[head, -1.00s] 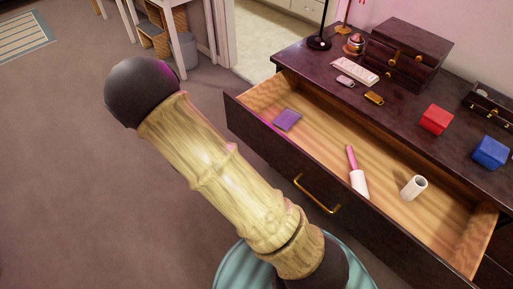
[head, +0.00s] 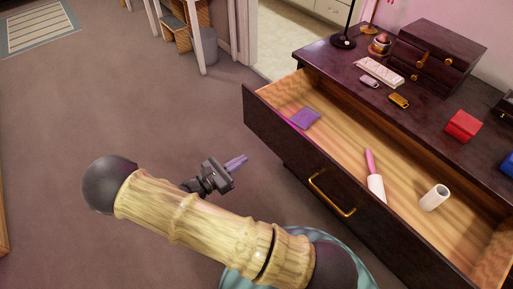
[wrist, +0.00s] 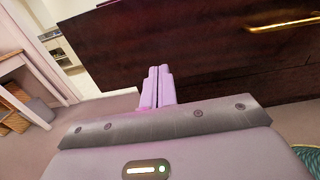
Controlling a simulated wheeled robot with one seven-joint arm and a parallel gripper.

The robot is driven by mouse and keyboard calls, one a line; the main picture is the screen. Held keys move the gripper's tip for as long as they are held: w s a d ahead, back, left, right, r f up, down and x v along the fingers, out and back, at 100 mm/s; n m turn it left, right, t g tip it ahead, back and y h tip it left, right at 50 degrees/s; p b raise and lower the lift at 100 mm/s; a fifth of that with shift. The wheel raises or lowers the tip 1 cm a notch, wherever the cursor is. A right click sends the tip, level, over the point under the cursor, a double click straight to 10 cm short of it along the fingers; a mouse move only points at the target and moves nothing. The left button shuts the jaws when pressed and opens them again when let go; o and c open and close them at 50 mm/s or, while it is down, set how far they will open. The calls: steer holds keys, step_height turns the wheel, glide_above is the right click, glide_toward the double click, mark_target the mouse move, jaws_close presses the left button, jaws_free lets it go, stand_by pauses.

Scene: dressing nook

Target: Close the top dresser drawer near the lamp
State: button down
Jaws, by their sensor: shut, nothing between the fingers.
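The top dresser drawer (head: 288,139) is pulled well out of the dark wood dresser (head: 340,66). Its front is dark with a brass handle (head: 331,194), and its inside is light wood.
The drawer holds a purple item (head: 305,118), a pink-handled roller (head: 375,186) and a white roll (head: 434,197). A jewelry box (head: 435,52), red box (head: 462,126) and small items stand on the dresser top. Open carpet (head: 140,110) lies to the left.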

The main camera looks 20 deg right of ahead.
mark_target(279, 136)
steer(key=b+x, duration=0.1)
steer(key=x, duration=1.1)
steer(key=shift+s+d, duration=0.1)
steer(key=shift+d, duration=0.2)
steer(key=shift+w+d, duration=0.3)
steer(key=shift+d, duration=0.25)
steer(key=shift+w, duration=0.1)
